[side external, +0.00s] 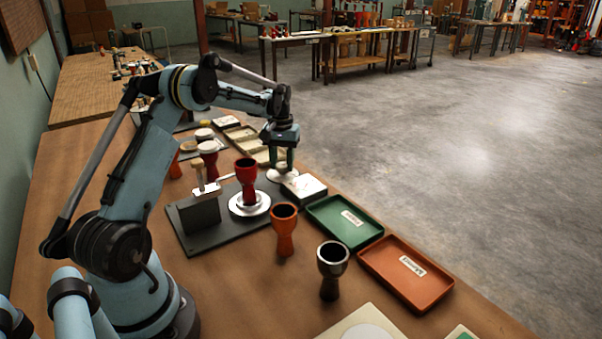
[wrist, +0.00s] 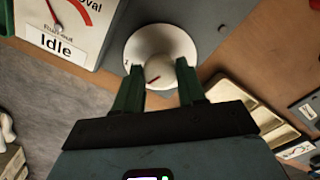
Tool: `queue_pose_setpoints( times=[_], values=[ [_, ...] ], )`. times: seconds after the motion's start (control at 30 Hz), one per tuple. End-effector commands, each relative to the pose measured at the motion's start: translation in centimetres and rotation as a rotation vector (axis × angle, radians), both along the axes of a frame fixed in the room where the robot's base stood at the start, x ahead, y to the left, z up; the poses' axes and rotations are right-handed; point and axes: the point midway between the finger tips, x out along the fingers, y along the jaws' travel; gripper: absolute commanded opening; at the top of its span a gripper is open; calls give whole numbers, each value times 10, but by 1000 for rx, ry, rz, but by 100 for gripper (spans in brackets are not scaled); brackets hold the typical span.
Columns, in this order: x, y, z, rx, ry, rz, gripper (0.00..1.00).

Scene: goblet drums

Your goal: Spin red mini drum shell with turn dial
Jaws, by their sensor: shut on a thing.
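The red mini drum shell (side external: 246,175) stands upright on a round silver-white turntable (side external: 249,205) on a dark grey base plate. The turn dial (side external: 277,177) is a white disc at the plate's far right; in the wrist view the dial (wrist: 146,42) shows a raised knob with a red mark. My gripper (side external: 283,164) points down over the dial. In the wrist view my gripper (wrist: 161,74) has its green fingers on either side of the knob, shut on it. The fingers hide part of the knob in the side view.
A white gauge box (side external: 305,187) beside the dial reads "Idle" in the wrist view (wrist: 58,47). An orange shell (side external: 285,232) and a dark, silver-rimmed shell (side external: 331,270) stand in front. A green tray (side external: 335,226) and an orange tray (side external: 398,282) lie at right, empty except for labels.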

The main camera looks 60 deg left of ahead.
Motion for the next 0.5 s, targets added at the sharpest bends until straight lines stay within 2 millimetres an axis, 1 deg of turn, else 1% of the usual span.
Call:
queue_pose_setpoints(
  times=[0.2, 0.5],
  values=[
    [0, 0, 1, 1, -2, -198, 9],
    [0, 0, 1, 2, -1, -412, 9]
  ],
)
